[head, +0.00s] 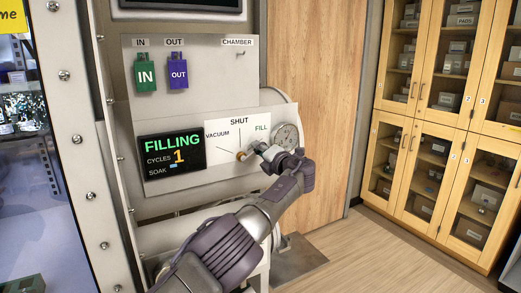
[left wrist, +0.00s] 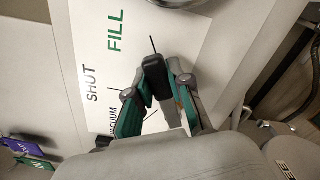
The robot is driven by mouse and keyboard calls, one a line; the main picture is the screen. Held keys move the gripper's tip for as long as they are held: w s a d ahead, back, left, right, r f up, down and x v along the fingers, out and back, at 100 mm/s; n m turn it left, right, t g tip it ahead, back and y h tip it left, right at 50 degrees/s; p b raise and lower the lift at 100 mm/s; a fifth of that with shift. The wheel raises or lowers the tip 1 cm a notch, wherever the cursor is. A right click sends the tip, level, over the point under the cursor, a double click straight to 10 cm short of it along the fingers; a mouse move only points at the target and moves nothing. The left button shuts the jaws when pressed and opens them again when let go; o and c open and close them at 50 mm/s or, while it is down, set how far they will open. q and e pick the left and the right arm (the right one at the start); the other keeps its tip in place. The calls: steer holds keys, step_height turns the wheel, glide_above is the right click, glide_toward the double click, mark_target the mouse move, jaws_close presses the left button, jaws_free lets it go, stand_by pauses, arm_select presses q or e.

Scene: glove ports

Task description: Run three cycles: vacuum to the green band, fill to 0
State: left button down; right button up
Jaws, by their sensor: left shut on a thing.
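The white valve plate (head: 222,138) is marked VACUUM, SHUT and FILL. My left gripper (head: 266,152) is at the valve, just below the FILL mark, and hides part of it. In the left wrist view its green fingers (left wrist: 160,100) are shut on the black valve handle (left wrist: 156,74), which lies near the FILL lettering. A brass-coloured hub (head: 241,155) shows beside the fingers. The display (head: 172,152) reads FILLING, CYCLES 1, with a short SOAK bar. The round gauge (head: 287,136) is right of the plate; its needle is too small to read. My right gripper is not in view.
A green IN tag (head: 146,77) and a purple OUT tag (head: 178,75) hang on the upper panel, beside an empty-looking CHAMBER hook (head: 240,54). A glass-fronted chamber (head: 30,160) stands left. Wooden cabinets (head: 440,130) stand right, with clear floor before them.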

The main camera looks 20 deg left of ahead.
arm_select(q)
steer(key=shift+f, duration=0.15)
steer(key=c, duration=1)
jaws_free()
steer(key=shift+c, duration=0.2)
steer(key=v, duration=1.2)
